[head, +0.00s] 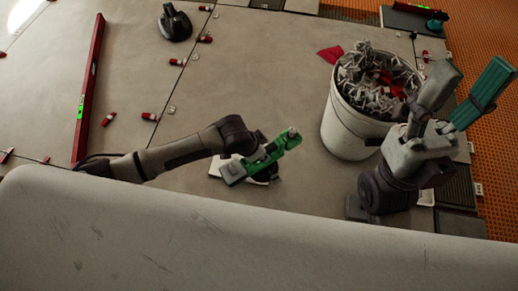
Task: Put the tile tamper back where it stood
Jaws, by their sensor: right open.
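A black tool with an upright grip (175,25) stands on the tiles at the top left; it may be the tile tamper, but I cannot tell for sure. My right gripper (472,78) is raised at the right, beside the white bucket, with its two fingers spread wide and nothing between them. My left gripper (288,141), with green parts, is low over the tiles at the centre. A pale and dark item shows partly beneath it, mostly hidden. I cannot tell whether the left fingers are open or shut. Both grippers are far from the black tool.
A white bucket (346,130) full of clips and red pieces stands left of my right gripper. A red spirit level (90,85) lies at the left. Several red wedges and a red cloth (330,54) lie on the tiles. A teal-knobbed item (434,26) is at the top right.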

